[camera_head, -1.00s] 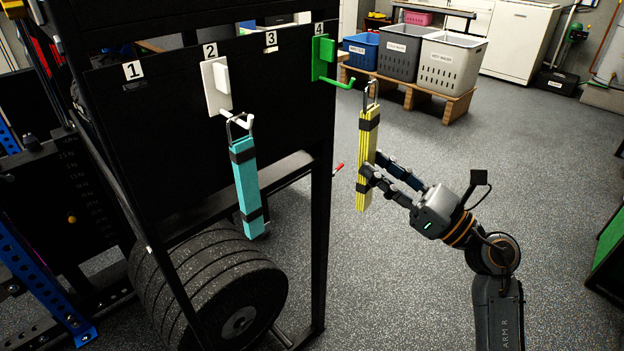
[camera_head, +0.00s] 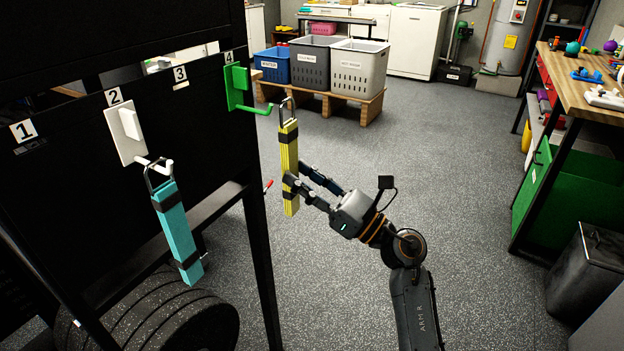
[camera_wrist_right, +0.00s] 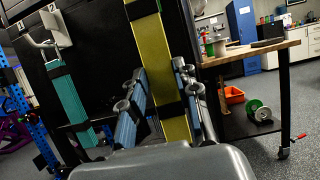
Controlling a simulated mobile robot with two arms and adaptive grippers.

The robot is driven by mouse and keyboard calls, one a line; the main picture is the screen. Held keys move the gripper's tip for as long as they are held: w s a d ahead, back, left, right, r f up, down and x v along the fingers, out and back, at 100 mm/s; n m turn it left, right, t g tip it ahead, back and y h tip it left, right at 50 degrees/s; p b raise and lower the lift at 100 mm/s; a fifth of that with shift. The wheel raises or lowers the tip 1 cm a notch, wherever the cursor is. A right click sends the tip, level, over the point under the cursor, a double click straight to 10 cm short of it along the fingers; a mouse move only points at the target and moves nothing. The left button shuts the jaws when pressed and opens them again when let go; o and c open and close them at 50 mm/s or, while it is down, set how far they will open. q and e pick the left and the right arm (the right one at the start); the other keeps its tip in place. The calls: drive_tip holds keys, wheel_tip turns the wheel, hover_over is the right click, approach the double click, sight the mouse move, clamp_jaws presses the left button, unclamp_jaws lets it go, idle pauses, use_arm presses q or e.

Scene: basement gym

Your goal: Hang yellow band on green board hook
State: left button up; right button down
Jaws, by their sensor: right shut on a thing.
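The yellow band (camera_head: 289,160) is a long folded bundle with black wraps and a metal loop at its top. My right gripper (camera_head: 296,186) is shut on its lower part and holds it nearly upright in the air. The band also fills the middle of the right wrist view (camera_wrist_right: 164,72), between the fingers (camera_wrist_right: 158,105). The green hook (camera_head: 252,109) sticks out from the black board under label 4. The band's metal loop is close to the hook's tip on its right; I cannot tell whether they touch. My left gripper is not in view.
A teal band (camera_head: 178,232) hangs on the white hook (camera_head: 154,163) under label 2. The black rack post (camera_head: 263,265) stands left of my right gripper. Weight plates (camera_head: 165,318) are below. Bins (camera_head: 357,68) stand behind on a pallet.

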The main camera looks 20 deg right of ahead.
drive_tip(key=shift+w+a+f, duration=0.1)
drive_tip(key=shift+w+a, duration=0.9)
drive_tip(key=shift+w, duration=0.25)
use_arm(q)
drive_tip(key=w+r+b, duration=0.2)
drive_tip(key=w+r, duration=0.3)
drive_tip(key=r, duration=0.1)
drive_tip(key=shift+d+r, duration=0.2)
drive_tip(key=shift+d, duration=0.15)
use_arm(e)
drive_tip(key=w+a+f, duration=0.2)
drive_tip(key=w, duration=0.1)
drive_tip(key=shift+w+a, duration=0.15)
drive_tip(key=shift+a, duration=0.15)
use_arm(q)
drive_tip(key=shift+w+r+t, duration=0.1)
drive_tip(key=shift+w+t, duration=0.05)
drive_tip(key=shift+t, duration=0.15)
use_arm(e)
drive_tip(key=c, duration=0.9)
unclamp_jaws()
